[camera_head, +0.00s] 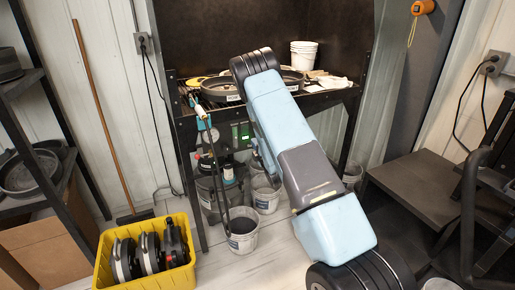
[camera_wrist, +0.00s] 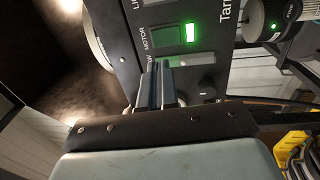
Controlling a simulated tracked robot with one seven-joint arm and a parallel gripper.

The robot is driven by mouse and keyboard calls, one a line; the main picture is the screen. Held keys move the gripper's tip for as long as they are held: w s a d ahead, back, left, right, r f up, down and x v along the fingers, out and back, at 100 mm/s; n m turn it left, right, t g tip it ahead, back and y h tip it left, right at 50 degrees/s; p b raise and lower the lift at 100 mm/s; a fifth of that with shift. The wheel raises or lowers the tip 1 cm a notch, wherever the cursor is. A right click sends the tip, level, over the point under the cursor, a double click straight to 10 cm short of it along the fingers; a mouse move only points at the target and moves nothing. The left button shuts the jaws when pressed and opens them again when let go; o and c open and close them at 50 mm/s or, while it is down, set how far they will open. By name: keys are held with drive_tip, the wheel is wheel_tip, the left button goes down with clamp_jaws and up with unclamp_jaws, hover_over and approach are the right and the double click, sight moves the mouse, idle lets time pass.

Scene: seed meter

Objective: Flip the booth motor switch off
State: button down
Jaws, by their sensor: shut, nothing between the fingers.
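The booth motor switch (camera_wrist: 168,37) is a dark rocker in the dark control panel, beside the label MOTOR in the wrist view. A bright green light (camera_wrist: 190,32) glows at its right end. My gripper (camera_wrist: 162,68) is shut and empty, with its fingertips just below the switch in the picture. I cannot tell whether they touch the panel. In the head view the panel (camera_head: 241,131) shows small with a green glow, under the bench and left of my arm. My gripper is hidden there.
Another panel slot (camera_wrist: 192,60) lies just below the motor switch, close to my fingertips. Buckets (camera_head: 243,232) stand under the bench, and a yellow crate (camera_head: 150,275) sits at front left.

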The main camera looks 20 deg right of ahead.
sight(245, 129)
drive_tip(key=w, duration=0.3)
drive_tip(key=w+a, duration=0.1)
drive_tip(key=w, duration=0.2)
drive_tip(key=w+r, duration=0.1)
drive_tip(key=w, duration=0.2)
drive_tip(key=shift+a, duration=0.2)
drive_tip(key=shift+r, duration=0.1)
